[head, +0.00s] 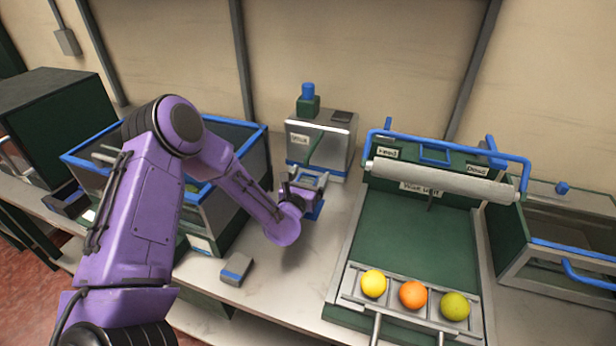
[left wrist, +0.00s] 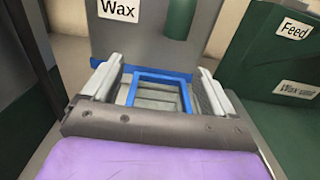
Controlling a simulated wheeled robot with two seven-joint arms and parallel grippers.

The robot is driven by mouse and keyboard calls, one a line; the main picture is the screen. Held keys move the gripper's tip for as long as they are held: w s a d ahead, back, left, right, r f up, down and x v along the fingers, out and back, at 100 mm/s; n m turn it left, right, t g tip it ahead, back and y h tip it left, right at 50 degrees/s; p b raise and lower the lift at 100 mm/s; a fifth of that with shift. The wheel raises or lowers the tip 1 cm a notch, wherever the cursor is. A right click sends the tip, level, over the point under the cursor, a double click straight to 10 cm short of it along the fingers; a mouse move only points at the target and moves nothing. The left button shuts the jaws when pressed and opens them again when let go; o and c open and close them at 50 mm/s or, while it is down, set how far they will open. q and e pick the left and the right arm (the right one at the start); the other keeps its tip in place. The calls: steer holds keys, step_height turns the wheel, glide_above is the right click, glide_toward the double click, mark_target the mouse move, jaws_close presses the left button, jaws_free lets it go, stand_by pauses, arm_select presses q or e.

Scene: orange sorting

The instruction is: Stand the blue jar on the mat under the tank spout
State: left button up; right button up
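My left gripper (head: 305,184) is low in front of the grey tank (head: 322,140) labelled Wax. In the left wrist view its two pale fingers (left wrist: 158,84) are apart. A square blue rim (left wrist: 188,92), which looks like the blue jar's, lies between them, with a narrow gap on each side. The tank (left wrist: 140,38) stands just behind, with its green spout (left wrist: 180,18) above. A flat blue strip (left wrist: 110,70) in front of the tank may be the mat. In the head view the gripper hides most of this spot. My right gripper is not in view.
A green-bedded tray station (head: 415,235) with yellow, orange and green fruits stands to the right. A blue-rimmed bin (head: 255,140) is to the left, partly behind my arm. A small grey-and-blue block (head: 237,269) lies on the counter. Bare counter (head: 300,285) is in front.

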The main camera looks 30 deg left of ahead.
arm_select(q)
steer(key=shift+r+p, duration=0.3)
steer(key=b+v, duration=0.3)
steer(key=v, duration=0.9)
